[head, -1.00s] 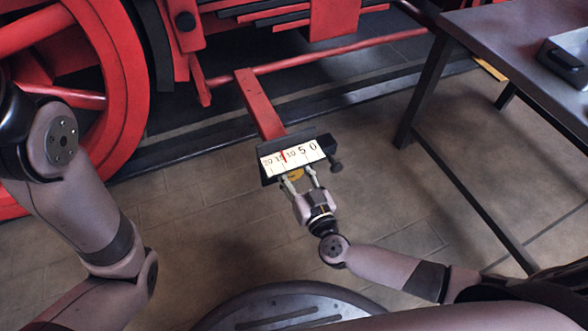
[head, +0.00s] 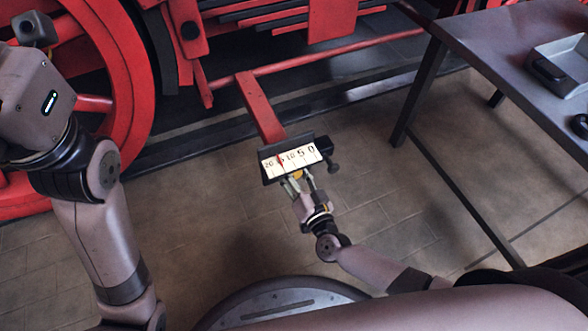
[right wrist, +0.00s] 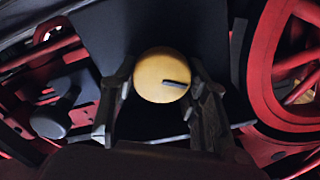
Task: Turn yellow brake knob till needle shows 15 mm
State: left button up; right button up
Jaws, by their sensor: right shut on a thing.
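The gauge (head: 303,158) is a pale scale in a dark frame, marked 20 to 0 from left to right, at the end of a red bar. Its red needle (head: 281,161) stands at the 15 mark and partly covers that number. The yellow brake knob (head: 297,174) sits just below the scale. In the right wrist view the knob (right wrist: 160,72) is round, with a dark mark at its lower right. My right gripper (head: 302,184) is shut on the knob, one finger on each side. My left arm is raised at the left; its fingers do not show.
A red spoked wheel (head: 128,60) and red frame parts stand behind. A dark table (head: 480,45) at the right carries a grey tray (head: 548,73) with a dark object in it. A dark side knob (head: 333,167) sticks out right of the gauge. Tiled floor around is clear.

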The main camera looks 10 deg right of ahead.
jog(key=o, duration=1.1)
